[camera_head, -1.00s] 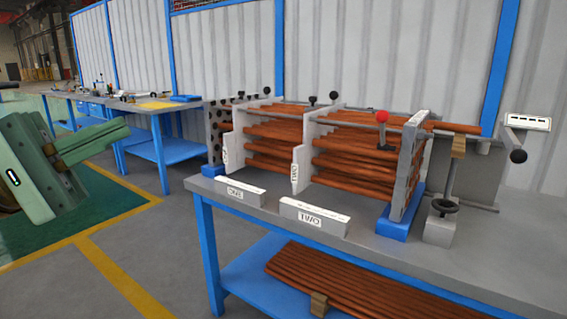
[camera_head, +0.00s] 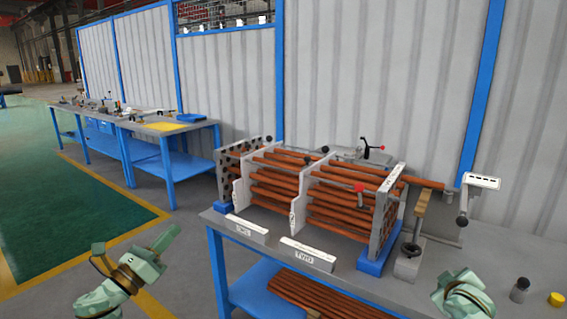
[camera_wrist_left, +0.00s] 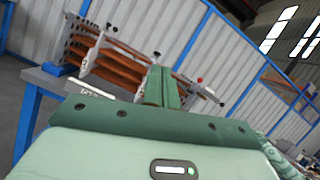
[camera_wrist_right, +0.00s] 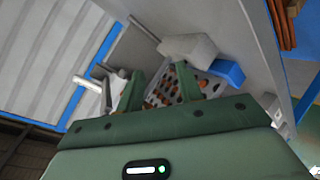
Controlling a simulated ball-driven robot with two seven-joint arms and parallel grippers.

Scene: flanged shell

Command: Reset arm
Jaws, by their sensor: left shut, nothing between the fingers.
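My left gripper (camera_head: 168,238) is shut and empty, raised over the floor at the lower left of the head view. In the left wrist view its fingers (camera_wrist_left: 161,86) lie together. My right gripper (camera_wrist_right: 176,88) has its fingers apart with nothing between them in the right wrist view. In the head view only part of my right arm's end (camera_head: 463,295) shows, low at the right, in front of the bench. The flanged shell (camera_head: 300,200), with copper tubes through white plates, stands on the bench, apart from both grippers.
The grey bench (camera_head: 480,268) has a blue frame and tubes on its lower shelf (camera_head: 330,303). Labels ONE (camera_head: 246,229) and TWO (camera_head: 307,254) sit along its front edge. A clamp stand (camera_head: 410,255) and small jars (camera_head: 520,290) are at the right. The floor at left is clear.

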